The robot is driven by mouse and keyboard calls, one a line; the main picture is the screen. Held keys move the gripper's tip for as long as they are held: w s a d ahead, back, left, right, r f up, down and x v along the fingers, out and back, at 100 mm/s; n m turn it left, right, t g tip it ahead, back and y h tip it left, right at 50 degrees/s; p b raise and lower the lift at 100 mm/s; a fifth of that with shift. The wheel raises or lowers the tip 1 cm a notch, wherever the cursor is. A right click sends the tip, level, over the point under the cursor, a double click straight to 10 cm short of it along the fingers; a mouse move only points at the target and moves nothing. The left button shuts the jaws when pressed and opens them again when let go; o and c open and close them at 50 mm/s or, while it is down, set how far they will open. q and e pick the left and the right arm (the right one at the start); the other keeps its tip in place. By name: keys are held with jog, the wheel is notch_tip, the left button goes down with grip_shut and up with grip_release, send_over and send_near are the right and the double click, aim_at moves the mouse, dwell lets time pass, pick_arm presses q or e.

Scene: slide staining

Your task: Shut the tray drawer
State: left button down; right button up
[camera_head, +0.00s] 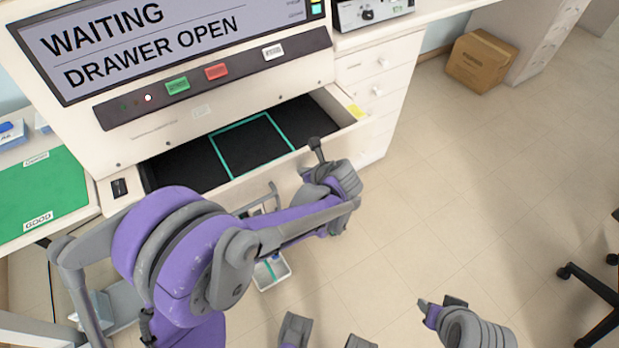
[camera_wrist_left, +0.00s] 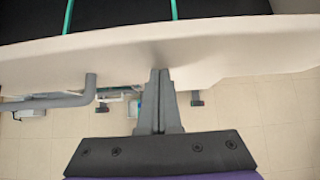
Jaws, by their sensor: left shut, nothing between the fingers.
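The tray drawer (camera_head: 185,165) stands open under the machine, its black inside bare except for a teal outlined square. Its cream front also shows in the left wrist view (camera_wrist_left: 230,48). A grey bar handle (camera_wrist_left: 62,101) shows on that front, left of my fingers. My left gripper (camera_head: 316,148) is at the outer side of the drawer front, toward its right part. Its fingers (camera_wrist_left: 158,75) are shut and empty, with tips at or very near the front; contact is unclear. My right gripper (camera_head: 428,308) is low at the right, away from the drawer, its jaws unclear.
The machine's screen (camera_head: 160,35) reads "WAITING" and "DRAWER OPEN". Green, red and white buttons sit on the panel (camera_head: 130,108) below it. A green mat (camera_head: 40,190) lies at left. A cabinet (camera_head: 378,80) stands right of the drawer. The floor at right is mostly clear.

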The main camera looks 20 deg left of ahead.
pick_arm(q)
send_near(287, 149)
jog(key=a, duration=0.1)
jog(key=a+f, duration=0.1)
jog(key=shift+s+a+f+b, duration=0.1)
jog(key=shift+a+f+b, duration=0.25)
jog(key=shift+w+a, duration=0.25)
jog(key=shift+r, duration=0.15)
jog(key=shift+a, duration=0.1)
